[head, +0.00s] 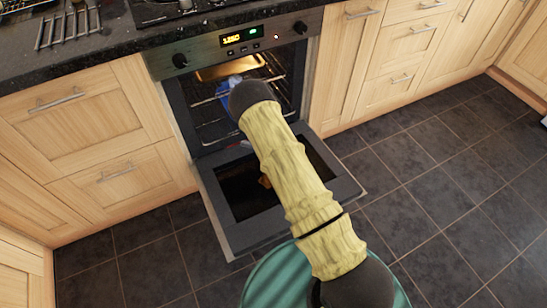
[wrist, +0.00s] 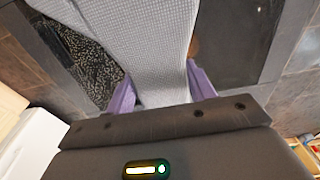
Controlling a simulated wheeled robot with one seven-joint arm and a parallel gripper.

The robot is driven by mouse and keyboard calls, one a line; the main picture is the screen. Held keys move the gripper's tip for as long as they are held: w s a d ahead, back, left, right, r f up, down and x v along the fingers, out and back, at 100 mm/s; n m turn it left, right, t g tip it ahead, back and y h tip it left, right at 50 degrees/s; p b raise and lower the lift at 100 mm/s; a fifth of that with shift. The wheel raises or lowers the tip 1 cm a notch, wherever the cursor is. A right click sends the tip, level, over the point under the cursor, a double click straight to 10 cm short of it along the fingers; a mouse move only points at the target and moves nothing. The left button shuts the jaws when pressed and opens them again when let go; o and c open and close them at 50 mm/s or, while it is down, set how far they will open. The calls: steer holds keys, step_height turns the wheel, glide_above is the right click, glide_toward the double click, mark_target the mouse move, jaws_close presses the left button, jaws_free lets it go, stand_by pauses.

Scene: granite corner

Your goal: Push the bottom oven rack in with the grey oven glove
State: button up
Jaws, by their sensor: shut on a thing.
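The oven (head: 228,45) stands with its door (head: 235,238) folded down. Inside, the bottom oven rack (head: 213,135) is a wire shelf low in the cavity, partly hidden by my arm. I cannot tell how far out it sits. The grey oven glove (wrist: 140,45) is a pale grey waffle-textured cloth that fills the upper middle of the wrist view. My gripper (wrist: 161,92) is shut on the glove between its purple fingers. In the head view my arm reaches over the open door to the oven mouth, and its dark end hides the gripper and glove.
A metal tray (head: 230,69) sits high in the oven. A blue thing (head: 226,90) shows beside my arm's end; I cannot tell what it is. A small brown thing (head: 265,181) shows on the door. Wooden cabinets flank the oven. The tiled floor (head: 440,165) at right is clear.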

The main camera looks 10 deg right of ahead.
steer(key=shift+w+a, duration=0.2)
steer(key=shift+w, duration=0.45)
steer(key=shift+w+b, duration=0.1)
steer(key=shift+b, duration=0.25)
steer(key=shift+w+a+f+b, duration=0.15)
steer(key=shift+w+a+b, duration=0.1)
steer(key=shift+w+b, duration=0.3)
steer(key=shift+w+a+b, duration=0.15)
steer(key=shift+w+b, duration=0.45)
steer(key=shift+w, duration=0.3)
steer(key=w+b, duration=0.1)
steer(key=w+a+b, duration=0.1)
steer(key=shift+w+a+b, duration=0.1)
steer(key=shift+w+b, duration=0.25)
steer(key=shift+w, duration=0.35)
steer(key=shift+w+r, duration=0.1)
steer(key=shift+r, duration=0.15)
